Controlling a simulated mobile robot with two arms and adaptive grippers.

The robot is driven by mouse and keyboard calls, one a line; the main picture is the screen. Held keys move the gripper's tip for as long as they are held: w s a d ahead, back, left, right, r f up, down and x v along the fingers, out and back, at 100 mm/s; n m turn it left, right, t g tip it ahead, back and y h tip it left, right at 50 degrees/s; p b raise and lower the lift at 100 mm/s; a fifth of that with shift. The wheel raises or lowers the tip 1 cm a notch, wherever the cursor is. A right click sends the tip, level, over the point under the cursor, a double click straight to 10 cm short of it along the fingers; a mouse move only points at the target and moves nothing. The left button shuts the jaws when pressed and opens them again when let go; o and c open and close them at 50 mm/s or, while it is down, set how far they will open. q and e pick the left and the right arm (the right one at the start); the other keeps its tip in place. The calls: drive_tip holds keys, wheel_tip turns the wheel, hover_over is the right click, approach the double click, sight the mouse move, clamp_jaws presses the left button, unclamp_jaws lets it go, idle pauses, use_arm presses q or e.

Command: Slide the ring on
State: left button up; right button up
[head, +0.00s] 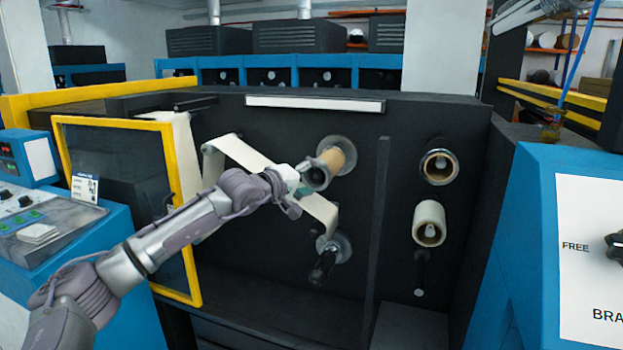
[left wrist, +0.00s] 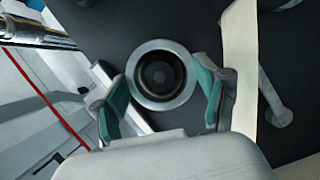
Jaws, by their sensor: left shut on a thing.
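My left gripper (head: 301,184) is in front of the upper middle spindle of the dark machine panel. Its teal-padded fingers, seen in the left wrist view (left wrist: 163,77), are shut on the two sides of a light grey ring (left wrist: 161,104). In the head view the ring (head: 318,176) is at the near end of a tan cardboard core (head: 332,160) on that spindle. In the left wrist view a dark round end shows inside the ring, roughly centred. I cannot tell whether the ring is around the core or just in front of it.
A pale web (head: 245,154) runs behind my gripper to a lower spindle (head: 324,265) with a black handle. A yellow-framed door (head: 183,215) stands open at left.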

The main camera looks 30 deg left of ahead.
use_arm(q)
drive_tip(key=o, duration=1.2)
drive_tip(key=shift+s+r, duration=0.1)
drive_tip(key=shift+o, duration=1.3)
use_arm(e)
drive_tip(key=shift+a, duration=0.4)
use_arm(q)
drive_tip(key=shift+s+a, duration=0.1)
drive_tip(key=shift+s, duration=0.2)
drive_tip(key=s+a+r, duration=0.1)
drive_tip(key=s, duration=1)
drive_tip(key=shift+a+r, duration=0.15)
drive_tip(key=shift+r, duration=0.15)
use_arm(e)
drive_tip(key=shift+d, duration=0.15)
